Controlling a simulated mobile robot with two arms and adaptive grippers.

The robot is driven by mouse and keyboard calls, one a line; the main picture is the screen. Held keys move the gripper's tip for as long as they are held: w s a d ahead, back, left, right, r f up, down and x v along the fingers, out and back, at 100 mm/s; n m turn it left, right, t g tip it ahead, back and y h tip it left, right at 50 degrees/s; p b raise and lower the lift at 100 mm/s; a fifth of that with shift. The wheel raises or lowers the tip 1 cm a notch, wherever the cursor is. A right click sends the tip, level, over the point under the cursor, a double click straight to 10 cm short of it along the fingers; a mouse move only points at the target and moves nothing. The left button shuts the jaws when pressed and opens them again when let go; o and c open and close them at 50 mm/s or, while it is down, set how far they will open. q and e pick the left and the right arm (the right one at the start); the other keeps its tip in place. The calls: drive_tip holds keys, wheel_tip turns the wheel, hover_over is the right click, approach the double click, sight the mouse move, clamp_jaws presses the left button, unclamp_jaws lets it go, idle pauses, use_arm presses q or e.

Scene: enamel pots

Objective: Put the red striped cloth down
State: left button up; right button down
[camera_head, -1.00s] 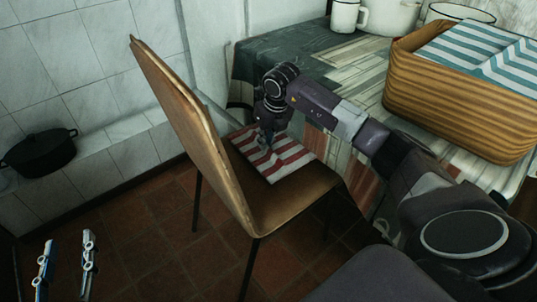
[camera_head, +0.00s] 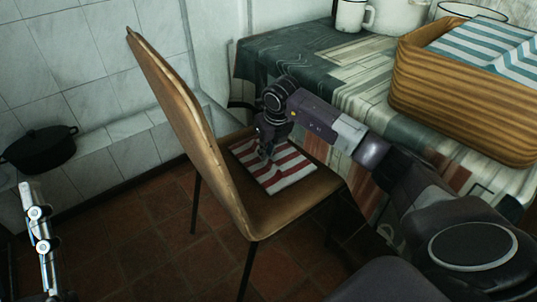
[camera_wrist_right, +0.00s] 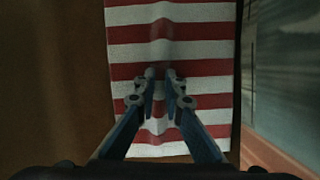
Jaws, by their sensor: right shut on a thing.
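The red and white striped cloth (camera_head: 285,172) lies on the seat of the wooden chair (camera_head: 290,207), with a raised fold under my right gripper. My right gripper (camera_head: 266,152) points down at the cloth and is shut on it. In the right wrist view, the fingertips (camera_wrist_right: 160,76) are close together on a ridge of the striped cloth (camera_wrist_right: 196,52), which spreads out on both sides. My left gripper (camera_head: 38,222) shows at the lower left, far from the cloth. Its fingers overlap, so its opening is unclear.
The chair back stands left of the cloth. A table with a dark patterned tablecloth (camera_head: 300,50) is behind it, bearing a wicker basket (camera_head: 455,105) with a blue striped cloth (camera_head: 490,42) and a white mug (camera_head: 352,14). A black pot (camera_head: 40,150) sits on the left ledge.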

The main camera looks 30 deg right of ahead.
use_arm(q)
drive_tip(key=shift+s+r, duration=0.2)
drive_tip(key=shift+r, duration=0.05)
use_arm(e)
drive_tip(key=shift+f, duration=0.1)
drive_tip(key=c, duration=2)
unclamp_jaws()
drive_tip(key=shift+c, duration=0.2)
use_arm(q)
drive_tip(key=shift+s+r+t, duration=0.1)
drive_tip(key=shift+s+t, duration=0.05)
drive_tip(key=shift+t, duration=0.15)
